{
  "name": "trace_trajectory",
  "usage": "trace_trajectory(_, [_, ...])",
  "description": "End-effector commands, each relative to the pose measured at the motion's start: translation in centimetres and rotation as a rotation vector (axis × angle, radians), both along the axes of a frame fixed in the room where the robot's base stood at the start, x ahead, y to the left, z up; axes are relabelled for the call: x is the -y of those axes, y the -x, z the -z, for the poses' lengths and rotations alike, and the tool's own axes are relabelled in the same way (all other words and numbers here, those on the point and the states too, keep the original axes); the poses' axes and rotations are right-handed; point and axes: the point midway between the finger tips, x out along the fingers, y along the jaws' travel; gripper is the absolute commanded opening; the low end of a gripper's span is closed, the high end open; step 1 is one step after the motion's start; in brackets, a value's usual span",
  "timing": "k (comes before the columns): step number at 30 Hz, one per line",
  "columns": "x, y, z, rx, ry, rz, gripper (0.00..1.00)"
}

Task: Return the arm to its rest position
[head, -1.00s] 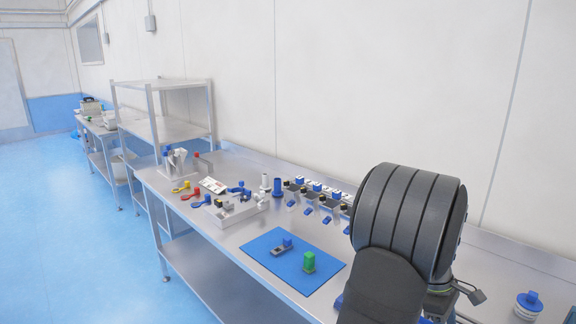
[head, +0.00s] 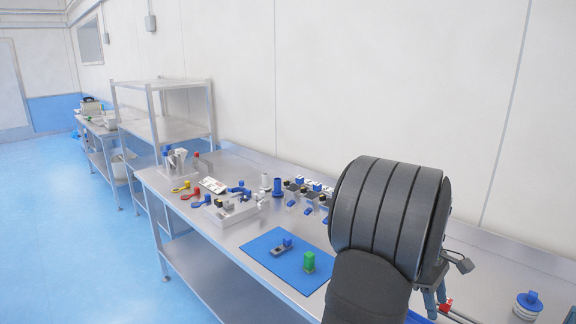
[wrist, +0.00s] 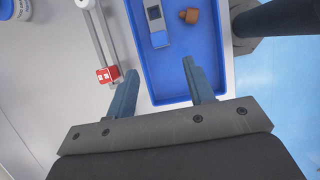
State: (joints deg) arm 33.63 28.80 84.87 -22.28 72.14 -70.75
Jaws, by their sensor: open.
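My gripper (wrist: 160,72) is open and empty in the wrist view, its two blue-grey fingers spread apart. Below it is a blue tray (wrist: 170,80) with a grey-and-blue item (wrist: 157,24) and a small brown piece (wrist: 190,16) in it. The left finger is close to a red block (wrist: 108,75) at the end of a pale bar; I cannot tell whether they touch. In the head view, my dark arm hides much of the bench's right part, and only bits of my gripper (head: 433,299) show beside it.
A steel bench (head: 212,247) runs along the wall. A white jar with a blue lid (head: 528,303) stands at right.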

Motion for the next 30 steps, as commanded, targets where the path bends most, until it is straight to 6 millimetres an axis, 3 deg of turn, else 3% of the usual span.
trace_trajectory(2, [-0.5,-0.5,-1.6,0.003,0.002,-0.001,0.48])
trace_trajectory(20, [2.7,2.9,9.9,-0.004,-0.003,0.001,0.48])
trace_trajectory(27, [2.8,2.7,5.3,0.002,0.002,0.001,0.48])
trace_trajectory(30, [3.3,4.8,4.4,0.001,0.001,0.004,0.48])
